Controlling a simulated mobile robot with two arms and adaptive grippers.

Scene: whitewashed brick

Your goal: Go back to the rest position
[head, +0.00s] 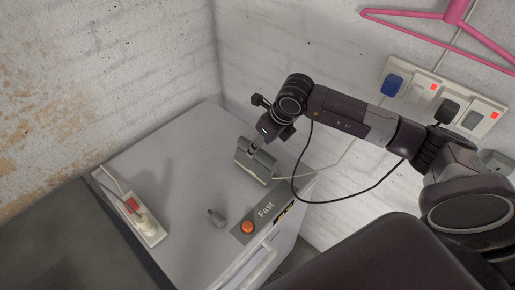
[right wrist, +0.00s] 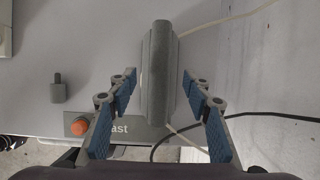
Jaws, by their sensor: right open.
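My right gripper (head: 257,146) is over the far right part of a white cabinet top (head: 180,170). It is at a grey box-like object (head: 254,165) with a cable. In the right wrist view my right gripper (right wrist: 159,82) is open, with one blue-padded finger on each side of the grey object (right wrist: 155,60). Gaps show between the fingers and the object in that view. My left gripper is in neither view.
A small grey peg-like piece (head: 216,217) stands near an orange button (head: 247,228) on a plate marked "Fast". A power strip (head: 148,228) lies at the left. Wall sockets (head: 440,97) and a pink hanger (head: 450,22) are behind my right arm. A cable runs toward the wall.

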